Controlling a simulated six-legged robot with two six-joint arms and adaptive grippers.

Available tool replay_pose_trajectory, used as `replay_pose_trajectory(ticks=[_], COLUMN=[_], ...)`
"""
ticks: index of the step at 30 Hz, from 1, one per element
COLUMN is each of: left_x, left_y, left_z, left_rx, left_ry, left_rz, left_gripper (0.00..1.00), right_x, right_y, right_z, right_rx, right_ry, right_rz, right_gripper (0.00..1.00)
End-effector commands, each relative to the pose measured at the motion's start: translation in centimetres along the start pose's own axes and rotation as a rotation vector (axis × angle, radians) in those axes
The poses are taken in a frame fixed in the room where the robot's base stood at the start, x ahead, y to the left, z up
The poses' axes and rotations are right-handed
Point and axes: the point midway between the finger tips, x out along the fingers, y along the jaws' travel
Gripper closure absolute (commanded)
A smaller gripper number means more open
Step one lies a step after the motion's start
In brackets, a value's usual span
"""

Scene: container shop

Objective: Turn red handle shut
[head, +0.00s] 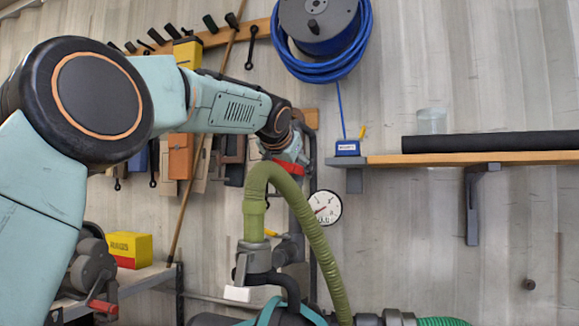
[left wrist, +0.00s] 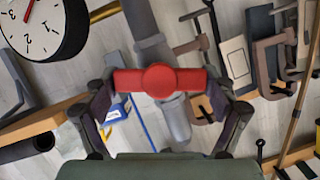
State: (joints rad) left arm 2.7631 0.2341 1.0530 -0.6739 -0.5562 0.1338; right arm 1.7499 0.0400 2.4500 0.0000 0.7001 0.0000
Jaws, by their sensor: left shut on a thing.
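The red handle (head: 289,167) sits on a grey vertical pipe (head: 301,208) on the back wall. In the left wrist view the red handle (left wrist: 160,80) is a bar with a round hub, lying across the grey pipe (left wrist: 148,30). My left gripper (head: 287,152) reaches it from the upper left. In the left wrist view the fingers of my left gripper (left wrist: 160,97) are at the two ends of the bar, shut on it. In the head view the arm partly hides the handle. My right gripper is not in view.
A green hose (head: 318,240) arches just in front of the pipe below the handle. A round gauge (head: 325,207) is beside the pipe. A wooden shelf (head: 480,159) stands to the right, and tools hang on the wall at left. A blue hose reel (head: 318,22) hangs above.

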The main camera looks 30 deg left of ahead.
Motion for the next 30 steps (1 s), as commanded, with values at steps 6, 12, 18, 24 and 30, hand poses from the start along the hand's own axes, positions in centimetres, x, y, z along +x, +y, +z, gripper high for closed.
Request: replay_pose_trajectory(ticks=[6, 12, 18, 24, 30], left_x=[-0.1, -0.1, -0.1, -0.1, 0.0], left_y=[-0.2, -0.3, -0.2, -0.2, -0.2], left_z=[-0.2, -0.2, -0.1, -0.1, -0.1], left_rx=[-0.101, -0.275, -0.321, -0.322, -0.320], left_ry=[0.001, 0.001, 0.003, 0.004, 0.003], left_rz=[0.041, 0.113, 0.131, 0.131, 0.131], left_gripper=[0.47, 0.47, 0.47, 0.47, 0.00], right_x=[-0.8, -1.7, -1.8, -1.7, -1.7], right_y=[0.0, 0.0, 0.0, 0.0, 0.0], right_z=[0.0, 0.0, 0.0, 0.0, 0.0], right_rx=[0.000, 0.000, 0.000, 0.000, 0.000], right_ry=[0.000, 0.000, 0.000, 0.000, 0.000], right_rz=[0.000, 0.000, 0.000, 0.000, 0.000], right_gripper=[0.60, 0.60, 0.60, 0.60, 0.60])
